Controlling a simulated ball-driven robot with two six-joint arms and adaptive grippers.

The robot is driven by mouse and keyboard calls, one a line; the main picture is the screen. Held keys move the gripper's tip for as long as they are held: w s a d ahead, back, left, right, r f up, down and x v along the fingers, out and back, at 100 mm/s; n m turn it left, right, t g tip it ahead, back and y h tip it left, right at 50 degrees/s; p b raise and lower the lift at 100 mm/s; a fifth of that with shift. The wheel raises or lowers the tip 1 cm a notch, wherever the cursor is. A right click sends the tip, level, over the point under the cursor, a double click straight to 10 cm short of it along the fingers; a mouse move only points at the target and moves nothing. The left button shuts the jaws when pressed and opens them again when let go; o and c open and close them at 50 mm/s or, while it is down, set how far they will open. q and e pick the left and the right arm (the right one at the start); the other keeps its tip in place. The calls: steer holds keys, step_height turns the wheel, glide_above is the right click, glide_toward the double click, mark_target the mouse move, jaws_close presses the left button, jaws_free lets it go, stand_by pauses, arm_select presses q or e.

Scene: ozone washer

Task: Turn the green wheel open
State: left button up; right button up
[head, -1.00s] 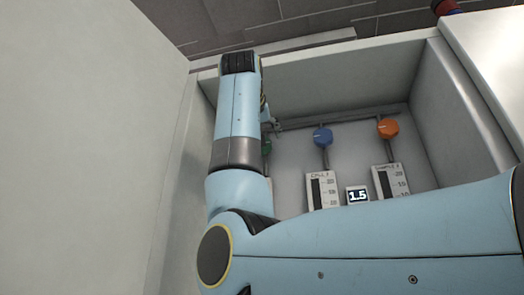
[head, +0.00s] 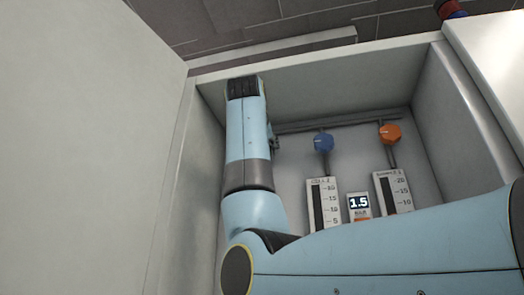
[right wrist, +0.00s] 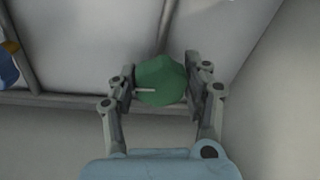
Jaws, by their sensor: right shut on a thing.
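The green wheel (right wrist: 161,82) is a rounded knob with a pale pointer line, seen in the right wrist view. In that view the line points left. My right gripper (right wrist: 160,88) has its two fingers on either side of the wheel and is shut on it. My left gripper is in neither current view.
Inside the white box (head: 325,80) are a blue knob (head: 323,142), an orange knob (head: 390,133), two scale gauges (head: 330,203) and a display (head: 359,203) reading 1.5. A large pale panel (head: 80,150) stands left. The box's side wall (right wrist: 282,110) is close to the gripper.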

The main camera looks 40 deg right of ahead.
steer(key=shift+c, duration=0.8)
steer(key=shift+m, duration=0.4)
steer(key=o, duration=1.2)
steer(key=v, duration=1.2)
